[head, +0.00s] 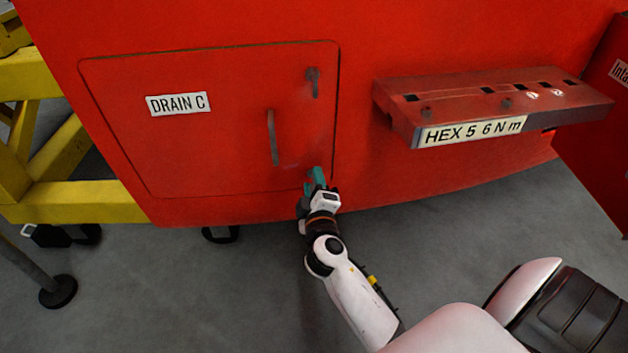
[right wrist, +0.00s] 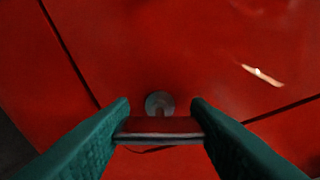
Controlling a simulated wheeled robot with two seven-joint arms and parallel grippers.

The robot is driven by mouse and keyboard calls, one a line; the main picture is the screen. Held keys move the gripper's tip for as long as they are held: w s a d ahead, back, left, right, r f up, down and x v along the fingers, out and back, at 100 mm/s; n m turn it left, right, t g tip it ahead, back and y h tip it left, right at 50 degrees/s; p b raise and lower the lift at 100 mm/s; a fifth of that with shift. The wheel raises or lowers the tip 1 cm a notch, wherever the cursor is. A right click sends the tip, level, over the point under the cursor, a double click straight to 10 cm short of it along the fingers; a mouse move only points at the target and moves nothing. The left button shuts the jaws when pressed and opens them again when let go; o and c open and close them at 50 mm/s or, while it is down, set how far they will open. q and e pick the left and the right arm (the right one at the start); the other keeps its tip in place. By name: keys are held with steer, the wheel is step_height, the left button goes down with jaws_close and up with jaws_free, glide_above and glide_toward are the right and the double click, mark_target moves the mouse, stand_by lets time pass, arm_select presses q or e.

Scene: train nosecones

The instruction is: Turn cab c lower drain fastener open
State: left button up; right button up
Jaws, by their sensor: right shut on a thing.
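The red drain panel (head: 215,150) bears a white DRAIN C label (head: 178,104). Its upper fastener (head: 313,82) is a small dark latch near the top right corner. My right gripper (head: 316,178), with green fingers, is at the panel's lower right corner and covers the lower fastener in the head view. In the right wrist view, the lower drain fastener (right wrist: 160,125) shows as a round grey hub with a flat bar across it. My right gripper (right wrist: 160,130) is shut on this bar, one finger at each end. My left gripper is not in view.
A vertical handle (head: 272,138) stands out from the panel, left of my right gripper. A red shelf (head: 385,95) labelled HEX 5 6 N m juts out to the right. A yellow frame (head: 75,202) stands at the left. The grey floor below is mostly clear.

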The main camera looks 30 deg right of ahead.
steer(key=n+p, duration=0.1)
steer(key=n, duration=0.2)
steer(key=shift+r, duration=0.1)
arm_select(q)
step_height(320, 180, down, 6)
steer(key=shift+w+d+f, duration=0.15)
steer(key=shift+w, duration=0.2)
arm_select(e)
steer(key=shift+n, duration=0.9)
steer(key=o, duration=1)
steer(key=shift+a, duration=0.1)
